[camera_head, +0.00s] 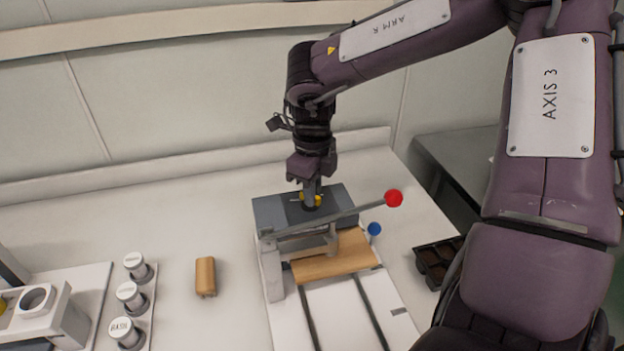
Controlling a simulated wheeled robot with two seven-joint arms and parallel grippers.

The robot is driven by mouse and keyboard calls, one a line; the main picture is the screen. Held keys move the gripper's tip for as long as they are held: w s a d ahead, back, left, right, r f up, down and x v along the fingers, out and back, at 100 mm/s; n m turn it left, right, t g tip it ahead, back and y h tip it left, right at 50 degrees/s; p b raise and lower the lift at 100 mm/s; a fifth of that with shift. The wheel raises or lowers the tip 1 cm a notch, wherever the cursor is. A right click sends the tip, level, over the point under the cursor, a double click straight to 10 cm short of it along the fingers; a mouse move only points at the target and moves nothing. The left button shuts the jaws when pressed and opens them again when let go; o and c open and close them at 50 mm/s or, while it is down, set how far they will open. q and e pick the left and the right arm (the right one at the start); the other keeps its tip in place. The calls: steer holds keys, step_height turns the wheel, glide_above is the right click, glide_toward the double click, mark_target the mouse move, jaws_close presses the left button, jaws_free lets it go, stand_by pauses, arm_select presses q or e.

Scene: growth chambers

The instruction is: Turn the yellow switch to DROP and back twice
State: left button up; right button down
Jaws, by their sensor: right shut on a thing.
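The yellow switch (317,200) sits on top of a dark grey box (273,213) on the white bench. Only small yellow parts of it show on either side of my gripper. My right gripper (311,203) points straight down from above and is shut on the yellow switch. The switch's labels and its exact setting are too small or hidden to read. My left gripper is not in view.
A lever with a red knob (394,198) slants across in front of the box, near a blue knob (375,229) and a wooden block (335,258). A tan block (205,276) and several labelled jars (130,294) stand left. A dark seedling tray (437,262) is at right.

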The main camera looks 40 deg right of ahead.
steer(key=c, duration=1.5)
jaws_free()
step_height(320, 180, up, 8)
steer(key=shift+f+b, duration=0.1)
steer(key=shift+b, duration=0.3)
